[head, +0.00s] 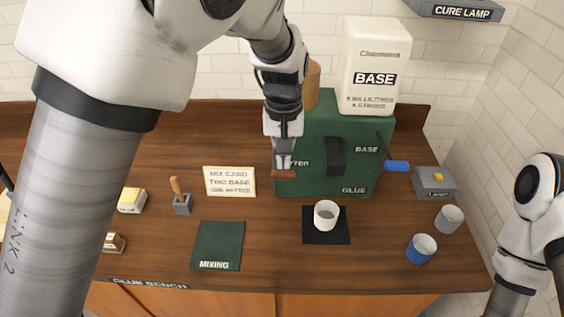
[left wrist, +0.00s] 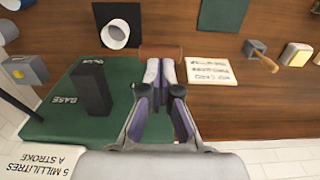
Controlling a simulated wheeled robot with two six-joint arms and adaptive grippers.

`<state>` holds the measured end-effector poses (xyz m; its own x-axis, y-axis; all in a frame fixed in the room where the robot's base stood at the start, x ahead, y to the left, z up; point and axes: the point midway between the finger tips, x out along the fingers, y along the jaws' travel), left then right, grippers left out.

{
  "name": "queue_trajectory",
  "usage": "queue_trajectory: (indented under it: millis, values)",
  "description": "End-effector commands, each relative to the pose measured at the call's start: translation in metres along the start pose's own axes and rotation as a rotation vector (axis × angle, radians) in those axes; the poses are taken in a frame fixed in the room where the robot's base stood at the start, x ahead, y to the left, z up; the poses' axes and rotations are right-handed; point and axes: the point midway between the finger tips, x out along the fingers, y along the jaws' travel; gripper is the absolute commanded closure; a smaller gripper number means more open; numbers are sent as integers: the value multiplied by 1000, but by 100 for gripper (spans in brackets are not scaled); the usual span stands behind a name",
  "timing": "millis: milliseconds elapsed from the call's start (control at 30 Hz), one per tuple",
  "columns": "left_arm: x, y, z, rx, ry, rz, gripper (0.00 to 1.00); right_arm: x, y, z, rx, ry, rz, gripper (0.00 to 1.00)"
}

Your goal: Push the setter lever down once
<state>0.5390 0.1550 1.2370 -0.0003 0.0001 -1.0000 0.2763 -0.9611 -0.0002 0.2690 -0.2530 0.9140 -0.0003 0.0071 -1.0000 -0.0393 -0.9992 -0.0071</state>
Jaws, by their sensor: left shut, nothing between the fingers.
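The green dispenser (head: 319,130) stands at the back of the bench; its left label is partly covered and shows "TTER". The setter lever's brown handle (head: 284,174) sticks out at the dispenser's front left. It also shows in the left wrist view (left wrist: 160,53), lying crosswise just beyond my fingertips. My left gripper (head: 284,163) is shut and empty, pointing down with its tips right at the handle. I cannot tell whether they touch it. The gripper hides the rest of that lever. My right gripper is out of view; only part of my right arm shows.
The blue-handled base lever (head: 397,165) is on the dispenser's right, below the white base tank (head: 375,65). A white cup (head: 326,214) stands on a black pad (head: 340,235) in front. A card (head: 229,181) lies close left.

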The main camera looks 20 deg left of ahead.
Motion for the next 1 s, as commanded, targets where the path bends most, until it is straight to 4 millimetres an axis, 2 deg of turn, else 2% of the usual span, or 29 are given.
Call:
queue_trajectory:
  millis: [300,567,733,1000]
  values:
    - [-2,0,0,0,0,0,100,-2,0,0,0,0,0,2]
    - [-31,0,0,0,1,1,100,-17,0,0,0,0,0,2]
    - [-47,0,0,0,1,0,100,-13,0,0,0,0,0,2]
    - [-50,0,0,0,0,0,100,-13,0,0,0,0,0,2]
